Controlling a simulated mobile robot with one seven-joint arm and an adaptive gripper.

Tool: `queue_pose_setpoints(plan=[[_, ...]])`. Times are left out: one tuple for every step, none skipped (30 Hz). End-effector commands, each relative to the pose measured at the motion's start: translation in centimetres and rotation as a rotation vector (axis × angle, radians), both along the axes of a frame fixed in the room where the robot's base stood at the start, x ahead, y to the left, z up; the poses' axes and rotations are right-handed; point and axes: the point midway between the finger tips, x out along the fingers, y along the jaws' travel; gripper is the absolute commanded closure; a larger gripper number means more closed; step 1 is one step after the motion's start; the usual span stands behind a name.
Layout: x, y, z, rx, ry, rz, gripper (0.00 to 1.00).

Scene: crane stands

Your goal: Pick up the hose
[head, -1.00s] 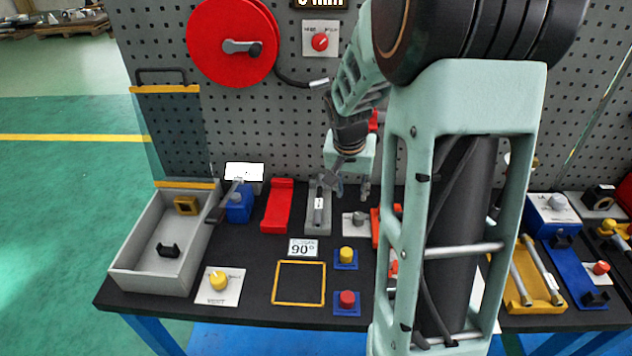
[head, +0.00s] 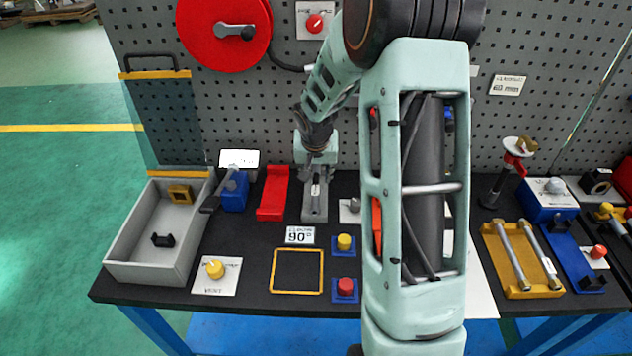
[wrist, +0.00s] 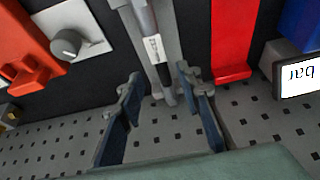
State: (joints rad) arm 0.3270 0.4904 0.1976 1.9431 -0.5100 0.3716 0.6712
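A thin black hose (head: 286,67) runs from the red reel (head: 225,30) on the pegboard to a light end piece beside my arm. A grey cylindrical piece with a white label (head: 316,190) lies in a grey cradle (head: 308,214) on the bench; I cannot tell if it belongs to a hose. My gripper (head: 316,166) is above the back end of that cradle. In the wrist view my gripper (wrist: 157,88) is open, its fingers on either side of the labelled piece (wrist: 152,45), with nothing gripped. Contact cannot be made out.
A red block (head: 272,194) stands left of the cradle and a grey knob plate (head: 349,210) right of it, partly behind my arm. A grey bin (head: 128,275) is at the left. The pegboard (head: 250,110) rises close behind.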

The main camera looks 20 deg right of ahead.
Motion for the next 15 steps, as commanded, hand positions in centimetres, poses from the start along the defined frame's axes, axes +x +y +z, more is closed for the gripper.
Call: queue_pose_setpoints(plan=[[0.4, 0.0, -0.5, 0.001, 0.004, 0.001, 0.68], [0.7, -0.1, -0.8, 0.001, 0.003, 0.001, 0.68], [1.0, -0.1, -1.2, 0.002, 0.004, 0.0, 0.68], [1.1, -0.2, -1.5, 0.001, 0.004, 0.0, 0.68], [1.2, -0.2, -1.9, 0.001, 0.005, 0.0, 0.68], [1.4, -0.3, -2.3, 0.0, 0.004, 0.001, 0.68], [1.5, -0.3, -2.5, 0.001, 0.003, 0.0, 0.68], [1.6, -0.3, -2.7, 0.001, 0.002, 0.0, 0.68], [1.7, -0.4, -2.9, 0.001, 0.002, 0.0, 0.68], [1.8, -0.4, -3.1, 0.001, 0.002, 0.0, 0.68], [1.8, -0.4, -3.2, 0.0, 0.002, 0.001, 0.68], [1.8, -0.4, -3.2, 0.0, 0.002, 0.001, 0.68], [1.8, -0.5, -3.2, 0.0, 0.001, 0.001, 0.68], [1.8, -0.5, -3.2, 0.0, 0.001, 0.001, 0.68], [1.8, -0.5, -3.2, 0.0, 0.001, 0.001, 0.68]])
